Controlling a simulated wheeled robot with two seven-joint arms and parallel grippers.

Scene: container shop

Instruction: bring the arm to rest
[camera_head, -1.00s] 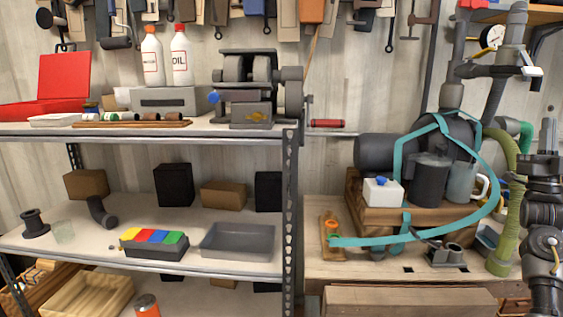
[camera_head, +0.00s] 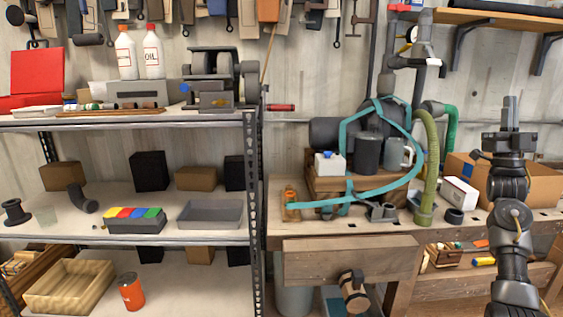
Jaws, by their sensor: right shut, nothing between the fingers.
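My right arm rises at the right of the head view. Its gripper (camera_head: 510,108) points up, with the fingers closed together and nothing held between them. It stands in front of the workbench and the pale wall panel. My left gripper is not in view.
A metal shelf (camera_head: 190,236) at the left holds a grey tray (camera_head: 210,213) and a box with coloured blocks (camera_head: 134,220). A workbench (camera_head: 345,230) carries a teal-strapped machine and mugs. Behind my right arm are a white box (camera_head: 458,192) and a cardboard box (camera_head: 535,188).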

